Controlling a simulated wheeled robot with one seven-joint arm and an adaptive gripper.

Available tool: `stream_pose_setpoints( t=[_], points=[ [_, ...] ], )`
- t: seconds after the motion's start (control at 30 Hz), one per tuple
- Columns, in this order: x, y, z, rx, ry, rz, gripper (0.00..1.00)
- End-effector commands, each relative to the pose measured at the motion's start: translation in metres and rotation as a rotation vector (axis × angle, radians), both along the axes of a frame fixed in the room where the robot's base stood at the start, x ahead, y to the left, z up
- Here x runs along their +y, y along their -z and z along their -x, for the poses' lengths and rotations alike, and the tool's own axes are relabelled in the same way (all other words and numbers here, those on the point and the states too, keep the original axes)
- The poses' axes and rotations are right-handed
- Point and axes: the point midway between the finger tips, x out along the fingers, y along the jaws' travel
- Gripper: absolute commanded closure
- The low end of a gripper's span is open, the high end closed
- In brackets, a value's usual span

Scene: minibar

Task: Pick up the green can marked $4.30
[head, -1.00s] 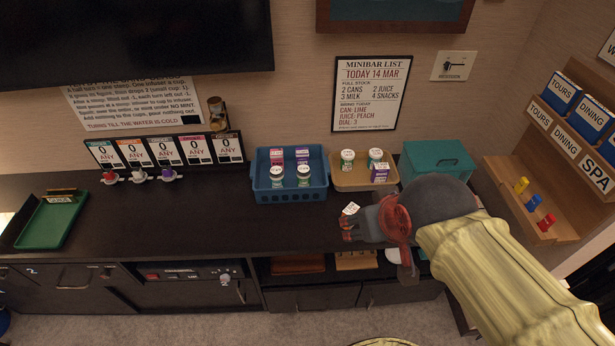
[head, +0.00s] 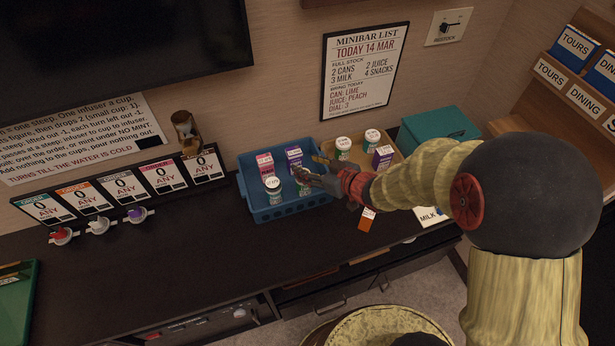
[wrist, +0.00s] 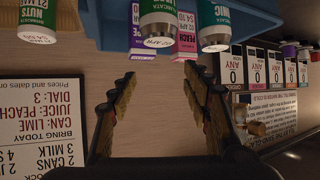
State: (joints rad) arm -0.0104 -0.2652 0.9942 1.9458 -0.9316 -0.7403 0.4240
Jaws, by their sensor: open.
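Two green-and-white cans stand upright in the blue basket (head: 275,213). The left can (head: 272,186) is clear in the head view; the right one is partly hidden by my gripper (head: 313,170). In the wrist view, which is upside down, the cans show at the top: one can (wrist: 159,22) lies just beyond the fingertips, and the other can (wrist: 214,24) lies to its right. My gripper (wrist: 158,85) is open, with nothing between its fingers. I cannot read a $4.30 mark on either can.
A pink carton (head: 265,165) and a purple carton (head: 294,158) stand behind the cans. The counter's left middle is clear.

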Motion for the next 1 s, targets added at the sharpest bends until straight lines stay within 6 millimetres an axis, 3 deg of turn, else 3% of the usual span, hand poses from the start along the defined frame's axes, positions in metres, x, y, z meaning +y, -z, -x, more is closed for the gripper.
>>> stream_pose_setpoints(
  t=[0.4, 0.73, 1.0],
  points=[
    [0.0, 0.078, 0.001, 0.003, 0.001, 0.0, 0.51],
    [0.014, 0.089, -0.016, 0.001, -0.001, 0.0, 0.51],
    [0.035, 0.109, -0.043, 0.001, 0.0, 0.002, 0.51]
  ],
)
